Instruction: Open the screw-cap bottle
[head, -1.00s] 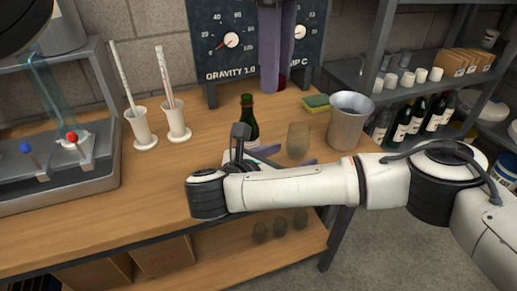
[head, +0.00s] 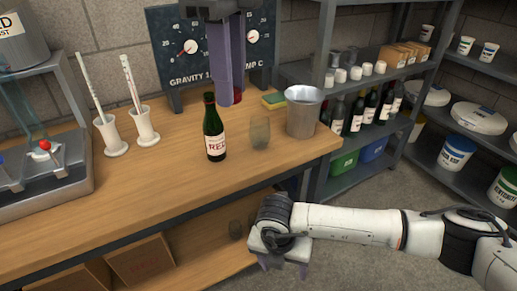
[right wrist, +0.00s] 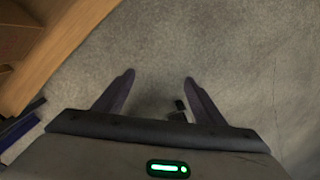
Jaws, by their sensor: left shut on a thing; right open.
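The dark green bottle (head: 214,135) with a white label stands upright on the bench in the head view. Its neck top shows green, with no cap seen on it. My left gripper (head: 230,92) hangs above and behind the bottle, purple fingers pointing down. It is shut on a small dark red thing (head: 238,94), which looks like the cap, mostly hidden by the fingers. My right gripper (head: 283,267) is open and empty, low off the bench's front edge. In the right wrist view its fingers (right wrist: 158,78) stand apart over the floor.
A glass (head: 260,132) stands right of the bottle, then a metal beaker (head: 303,112). A sponge (head: 274,101) lies behind. Two white holders (head: 112,138) with tubes stand left. The bench (head: 150,185) is clear at front. Shelves (head: 350,90) with bottles stand right.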

